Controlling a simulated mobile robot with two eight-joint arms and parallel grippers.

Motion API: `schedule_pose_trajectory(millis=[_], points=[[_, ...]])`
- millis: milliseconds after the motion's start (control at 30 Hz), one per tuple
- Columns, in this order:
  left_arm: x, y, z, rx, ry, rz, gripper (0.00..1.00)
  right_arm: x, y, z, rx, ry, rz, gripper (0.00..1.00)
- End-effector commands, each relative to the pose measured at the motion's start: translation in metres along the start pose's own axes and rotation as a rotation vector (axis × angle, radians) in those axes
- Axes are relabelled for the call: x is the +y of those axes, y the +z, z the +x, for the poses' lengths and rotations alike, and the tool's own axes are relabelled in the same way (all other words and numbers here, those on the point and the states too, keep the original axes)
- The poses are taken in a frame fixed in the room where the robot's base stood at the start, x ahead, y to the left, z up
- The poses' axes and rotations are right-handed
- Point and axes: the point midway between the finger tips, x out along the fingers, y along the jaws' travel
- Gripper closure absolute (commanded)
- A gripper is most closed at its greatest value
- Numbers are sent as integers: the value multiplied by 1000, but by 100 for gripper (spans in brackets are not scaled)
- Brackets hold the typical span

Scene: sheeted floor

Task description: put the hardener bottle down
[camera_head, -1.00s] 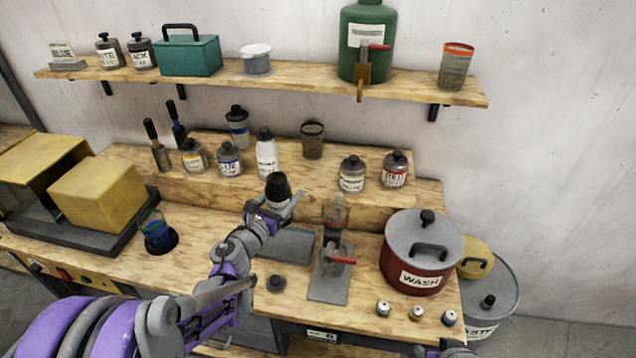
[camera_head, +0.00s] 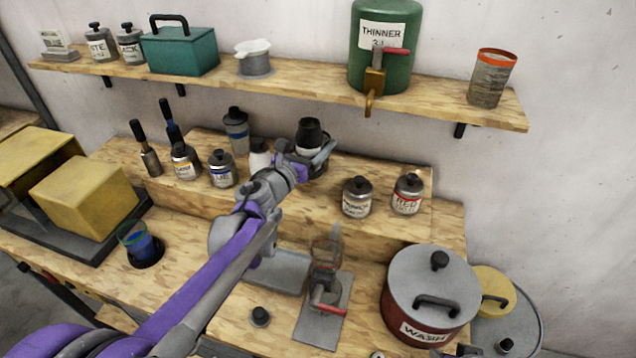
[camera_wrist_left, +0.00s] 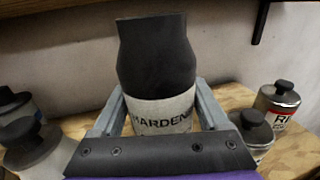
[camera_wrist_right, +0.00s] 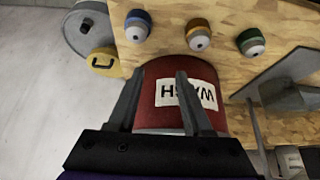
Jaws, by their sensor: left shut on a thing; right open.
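A white bottle (camera_head: 259,157) stands left of my left gripper, partly hidden by the arm. The thinner jar (camera_head: 357,197) and red paint jar (camera_head: 407,194) stand to the right. The shelf (camera_head: 290,92) with the green thinner tank (camera_head: 382,40) overhangs behind. Step space right of the red jar is clear.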

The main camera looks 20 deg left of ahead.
Motion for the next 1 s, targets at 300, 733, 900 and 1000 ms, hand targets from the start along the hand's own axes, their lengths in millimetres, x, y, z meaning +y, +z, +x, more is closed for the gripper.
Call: schedule_pose_trajectory(millis=[300, 733, 900, 1000], points=[[0, -52, 0, 1, -1, -2, 100, 0, 8, 5, -8, 0, 0, 50], [0, -91, 0, 0, -1, -1, 100, 0, 13, 9, -13, 0, 0, 50], [0, -90, 0, 0, -1, -1, 100, 0, 13, 9, -13, 0, 0, 50], [0, -93, 0, 1, -1, -1, 100, 0, 14, 10, -14, 0, 0, 50]])
